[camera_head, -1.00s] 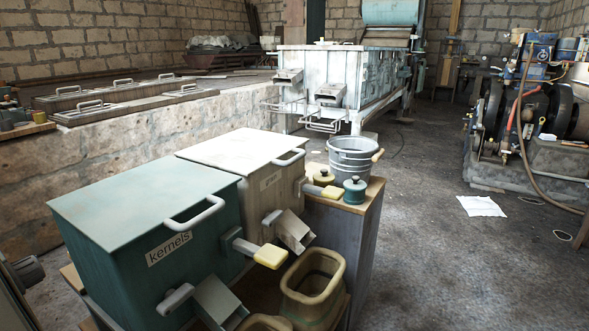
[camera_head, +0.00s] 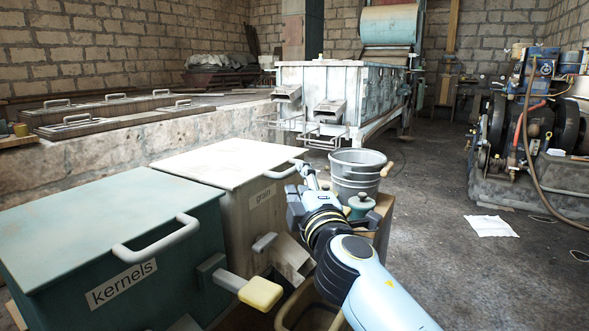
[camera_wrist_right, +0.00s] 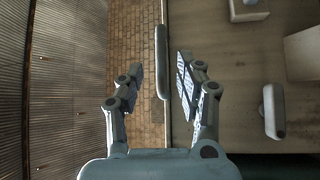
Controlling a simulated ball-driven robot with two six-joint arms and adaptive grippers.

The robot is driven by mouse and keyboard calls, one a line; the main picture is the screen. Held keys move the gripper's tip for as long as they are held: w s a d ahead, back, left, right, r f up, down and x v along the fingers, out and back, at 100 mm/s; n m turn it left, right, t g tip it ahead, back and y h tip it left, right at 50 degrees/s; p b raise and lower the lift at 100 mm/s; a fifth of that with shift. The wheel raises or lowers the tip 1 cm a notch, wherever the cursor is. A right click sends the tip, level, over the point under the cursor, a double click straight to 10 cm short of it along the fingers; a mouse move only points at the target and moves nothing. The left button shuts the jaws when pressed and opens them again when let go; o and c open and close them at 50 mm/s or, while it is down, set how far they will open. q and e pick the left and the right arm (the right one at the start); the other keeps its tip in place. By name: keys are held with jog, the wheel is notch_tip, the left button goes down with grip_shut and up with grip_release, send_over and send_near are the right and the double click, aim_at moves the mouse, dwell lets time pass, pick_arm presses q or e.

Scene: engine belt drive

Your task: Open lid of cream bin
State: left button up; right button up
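The cream bin (camera_head: 238,208) stands beside the green bin, with a label that seems to read "grain" on its front. Its pale lid (camera_head: 225,158) lies flat and closed. The grey lid handle (camera_head: 283,172) sits at the lid's front edge. My right gripper (camera_head: 306,176) is at the right end of this handle; its fingers are small and partly unclear in the head view. In the right wrist view my right gripper (camera_wrist_right: 159,76) is open, with a finger on each side of the grey handle bar (camera_wrist_right: 161,45). I cannot tell whether they touch it. My left gripper is not in view.
The green bin (camera_head: 150,283) labelled "kernels" stands at the front left with its own handle. A yellow-ended lever (camera_head: 260,293) sticks out in front. A metal bucket (camera_head: 356,172) and a small teal lidded pot (camera_head: 361,206) stand close beside my right arm.

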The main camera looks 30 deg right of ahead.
aim_at(296, 172)
jog(key=x, duration=0.5)
jog(key=shift+w+f, duration=0.1)
jog(key=shift+w, duration=0.1)
grip_shut()
